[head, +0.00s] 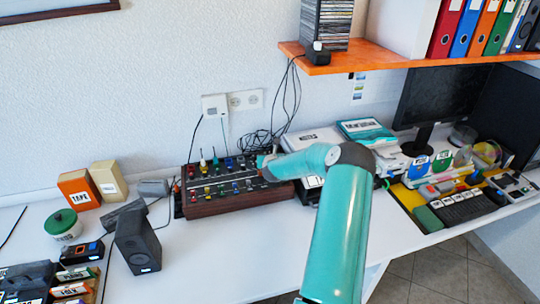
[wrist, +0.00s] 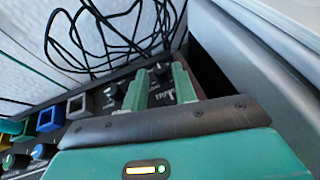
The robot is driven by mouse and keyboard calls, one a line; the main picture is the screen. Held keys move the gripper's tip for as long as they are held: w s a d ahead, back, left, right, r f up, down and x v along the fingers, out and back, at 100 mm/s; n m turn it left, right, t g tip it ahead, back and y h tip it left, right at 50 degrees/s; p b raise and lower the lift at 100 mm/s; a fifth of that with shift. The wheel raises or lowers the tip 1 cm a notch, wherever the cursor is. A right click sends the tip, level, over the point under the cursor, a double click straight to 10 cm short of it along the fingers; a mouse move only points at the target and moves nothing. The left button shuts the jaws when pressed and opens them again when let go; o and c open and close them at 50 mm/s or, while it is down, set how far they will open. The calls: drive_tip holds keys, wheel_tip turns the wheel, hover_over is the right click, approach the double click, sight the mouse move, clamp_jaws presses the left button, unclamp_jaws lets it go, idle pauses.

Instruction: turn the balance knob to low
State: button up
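The black control panel with wooden sides (head: 232,190) stands on the white desk against the wall, with several coloured knobs and switches on top. My gripper (head: 266,166) is over its right end. In the wrist view my gripper (wrist: 160,80) has its two green fingers apart, pointing at the panel. A small dark knob (wrist: 160,68) shows between the fingertips; I cannot tell if they touch it. Another dark knob (wrist: 111,91) is just left of the fingers. The white lettering on the panel is too small to read, so I cannot tell which knob is balance.
Black cables (wrist: 105,35) hang behind the panel. A grey speaker (head: 137,242) stands to its left, and stacked books (head: 365,131) to its right. An orange shelf (head: 335,64) runs above. The desk in front of the panel (head: 220,250) is clear.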

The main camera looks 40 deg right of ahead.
drive_tip(key=shift+x, duration=0.8)
clamp_jaws()
drive_tip(key=shift+y, duration=0.3)
drive_tip(key=shift+s+d+n, duration=0.1)
drive_tip(key=shift+n, duration=0.3)
drive_tip(key=shift+n+t+y, duration=0.4)
drive_tip(key=shift+t+y, duration=0.1)
drive_tip(key=shift+y, duration=0.1)
unclamp_jaws()
